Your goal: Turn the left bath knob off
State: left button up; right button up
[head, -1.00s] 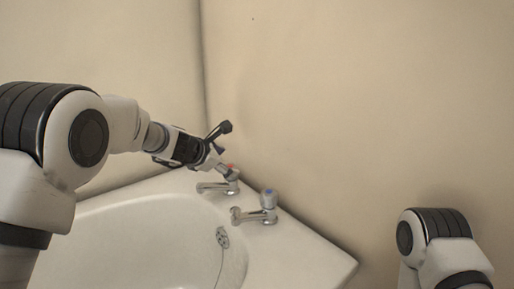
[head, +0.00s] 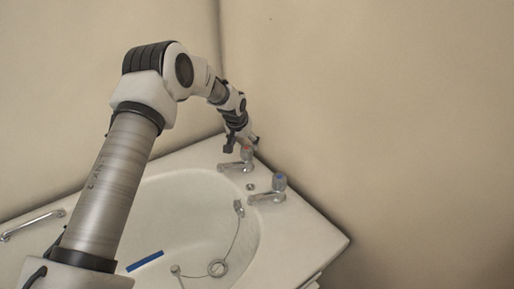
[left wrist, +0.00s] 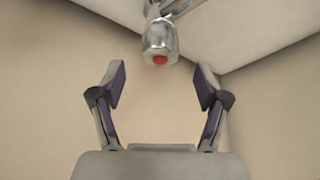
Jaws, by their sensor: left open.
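The left bath knob (head: 247,153) is a chrome tap head with a red top, on the left tap at the bath's back corner. In the left wrist view the knob (left wrist: 160,40) shows at the top centre, its red cap facing the camera. My left gripper (head: 241,142) is just above and beside this knob, pointing down at it. In the left wrist view its two fingers (left wrist: 161,84) are spread wide, and the knob lines up with the gap between them. The gripper is open and empty. I see no contact with the knob. My right gripper is not in view.
A second tap with a blue top (head: 279,182) stands close to the right. The white corner bath (head: 185,205) holds a plug on a chain (head: 217,268) and a blue strip (head: 145,261). A chrome grab handle (head: 32,224) is at far left. Bare walls meet behind the taps.

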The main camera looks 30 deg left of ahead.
aim_at(245, 148)
pick_arm(q)
jog(key=b+x, duration=0.1)
jog(key=x, duration=0.4)
jog(key=shift+a+f, duration=0.1)
jog(key=shift+f, duration=0.3)
jog(key=shift+r, duration=0.1)
jog(key=c, duration=1.2)
jog(key=shift+o, duration=0.2)
jog(key=m+b, duration=0.1)
jog(key=m+h+b, duration=0.1)
jog(key=m+b, duration=0.1)
jog(key=shift+f+m, duration=0.25)
jog(key=shift+m, duration=0.05)
jog(key=m+h+b, duration=0.1)
jog(key=m+b, duration=0.1)
jog(key=m, duration=0.1)
jog(key=shift+r+h, duration=0.1)
jog(key=shift+h, duration=0.2)
jog(key=m+g+h+b, duration=0.1)
jog(key=m, duration=0.4)
jog(key=m+g+h, duration=0.1)
jog(key=m, duration=0.2)
jog(key=shift+r+g, duration=0.1)
jog(key=shift+g, duration=0.2)
